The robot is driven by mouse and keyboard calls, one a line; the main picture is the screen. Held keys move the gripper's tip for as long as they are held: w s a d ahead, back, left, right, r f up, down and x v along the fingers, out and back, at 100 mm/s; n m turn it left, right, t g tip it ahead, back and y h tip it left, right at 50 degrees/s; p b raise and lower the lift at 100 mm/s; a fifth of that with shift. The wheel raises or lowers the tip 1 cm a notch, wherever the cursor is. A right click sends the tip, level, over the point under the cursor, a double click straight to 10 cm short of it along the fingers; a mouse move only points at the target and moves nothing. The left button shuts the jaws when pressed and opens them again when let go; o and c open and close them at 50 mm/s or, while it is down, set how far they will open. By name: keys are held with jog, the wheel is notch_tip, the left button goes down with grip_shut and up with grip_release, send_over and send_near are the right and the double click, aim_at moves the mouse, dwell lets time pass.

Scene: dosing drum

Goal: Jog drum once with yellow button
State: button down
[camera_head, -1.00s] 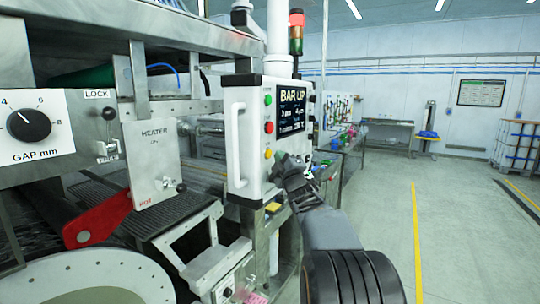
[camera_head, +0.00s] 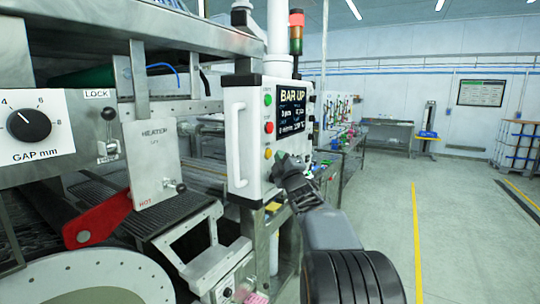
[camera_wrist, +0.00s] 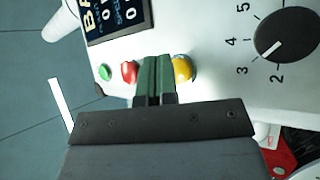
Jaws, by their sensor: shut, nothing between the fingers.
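The yellow button (camera_head: 268,153) is the lowest of a column of buttons on the white control panel (camera_head: 240,185). In the wrist view the yellow button (camera_wrist: 183,68) shows just right of my gripper's fingertips. My gripper (camera_head: 281,161) is at the panel's lower right part in the head view. In the wrist view its green fingers (camera_wrist: 155,66) are together and empty, between the red button (camera_wrist: 129,72) and the yellow one. They partly overlap the near edge of the yellow button; I cannot tell whether they touch it. The drum is not clearly identifiable.
A green button (camera_head: 267,99) is above the red one. A black dial (camera_wrist: 285,37) is right of the yellow button in the wrist view. The screen (camera_head: 291,108) reads BAR UP. A white handle (camera_head: 235,145) runs along the panel's left side. Open floor lies to the right.

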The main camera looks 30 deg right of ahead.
jog(key=shift+w+a+b, duration=0.4)
jog(key=shift+w+b, duration=0.35)
jog(key=shift+b, duration=0.1)
dwell(0.9)
jog(key=shift+s, duration=0.1)
dwell(0.3)
jog(key=shift+s+d+b, duration=0.4)
jog(key=shift+s+b, duration=0.05)
jog(key=shift+s, duration=0.2)
jog(key=shift+s+d+b, duration=0.2)
jog(key=shift+s+d, duration=0.2)
jog(key=shift+s, duration=0.35)
jog(key=shift+s+d+b, duration=0.2)
jog(key=shift+s+d, duration=0.15)
jog(key=shift+s, duration=0.35)
jog(key=shift+s+d+b, duration=0.2)
jog(key=shift+s+d, duration=0.2)
jog(key=shift+s, duration=0.35)
